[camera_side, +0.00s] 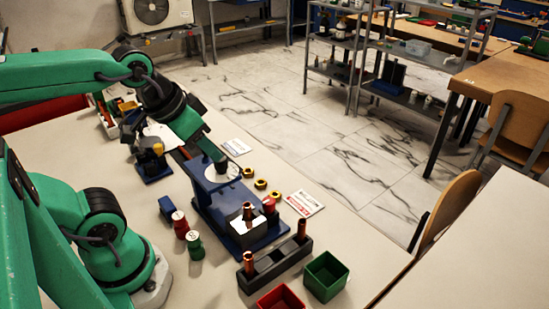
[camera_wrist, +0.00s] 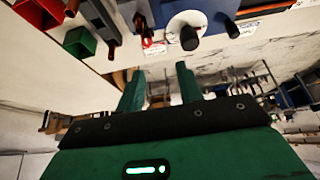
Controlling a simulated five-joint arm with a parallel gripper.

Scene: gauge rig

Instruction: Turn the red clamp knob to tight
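The blue gauge rig (camera_side: 240,222) stands on the table. A small red knob (camera_side: 269,204), seemingly the clamp knob, sits at the right side of its silver block (camera_side: 247,219), which has a copper peg in it. A similar red part (camera_wrist: 147,32) shows near the top of the wrist view. The rig's white dial (camera_side: 235,176) with a dark knob also shows in the wrist view (camera_wrist: 184,22). My gripper (camera_wrist: 160,75) is open and empty, its two green fingers apart. In the side view my gripper (camera_side: 205,150) is near the dial end, apart from the red knob.
A dark holder with copper pegs (camera_side: 274,264), a green bin (camera_side: 325,276) and a red bin (camera_side: 280,298) stand in front. Red (camera_side: 180,226) and green (camera_side: 195,246) pieces stand left of the rig. Brass nuts (camera_side: 261,184) and a red-marked card (camera_side: 304,204) lie right of it.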

